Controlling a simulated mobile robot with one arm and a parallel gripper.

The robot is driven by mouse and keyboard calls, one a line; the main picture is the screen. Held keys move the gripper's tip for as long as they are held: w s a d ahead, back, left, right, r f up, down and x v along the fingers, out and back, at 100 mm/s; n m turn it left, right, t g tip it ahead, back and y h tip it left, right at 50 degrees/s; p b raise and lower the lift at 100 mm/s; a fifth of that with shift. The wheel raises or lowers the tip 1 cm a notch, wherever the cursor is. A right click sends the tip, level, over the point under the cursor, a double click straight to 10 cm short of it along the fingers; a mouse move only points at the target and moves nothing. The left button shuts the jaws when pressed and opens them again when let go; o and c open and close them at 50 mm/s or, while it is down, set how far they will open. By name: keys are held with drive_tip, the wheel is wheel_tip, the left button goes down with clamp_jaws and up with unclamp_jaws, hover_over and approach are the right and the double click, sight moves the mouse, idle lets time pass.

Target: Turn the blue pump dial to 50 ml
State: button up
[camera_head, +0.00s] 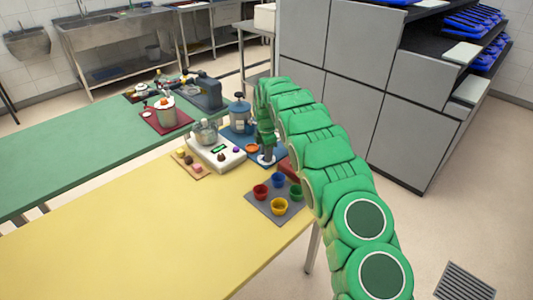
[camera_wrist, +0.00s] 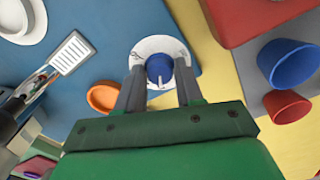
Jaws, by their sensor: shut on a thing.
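The blue pump dial (camera_wrist: 159,69) is a small round knob with a pale pointer mark on the side nearest my gripper's body. It sits on a white round plate (camera_wrist: 151,46) with small dark marks; the marks are too small to read. My gripper (camera_wrist: 160,80) points down over it, with one grey finger on each side, shut on the dial. In the head view the gripper (camera_head: 266,151) is at the far right corner of the yellow table, and the white plate (camera_head: 267,160) shows just below it. The dial itself is hidden there.
An orange dish (camera_wrist: 102,97) lies close to the left finger. Red and blue cups (camera_wrist: 289,62) stand to the right on a grey mat (camera_head: 256,206). The yellow table's front (camera_head: 130,240) is clear.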

drive_tip(key=shift+m, duration=0.3)
drive_tip(key=m, duration=1.1)
drive_tip(key=shift+r+m, duration=0.1)
drive_tip(key=shift+m, duration=0.3)
drive_tip(key=m, duration=1.1)
drive_tip(key=shift+m, duration=0.3)
drive_tip(key=o, duration=1)
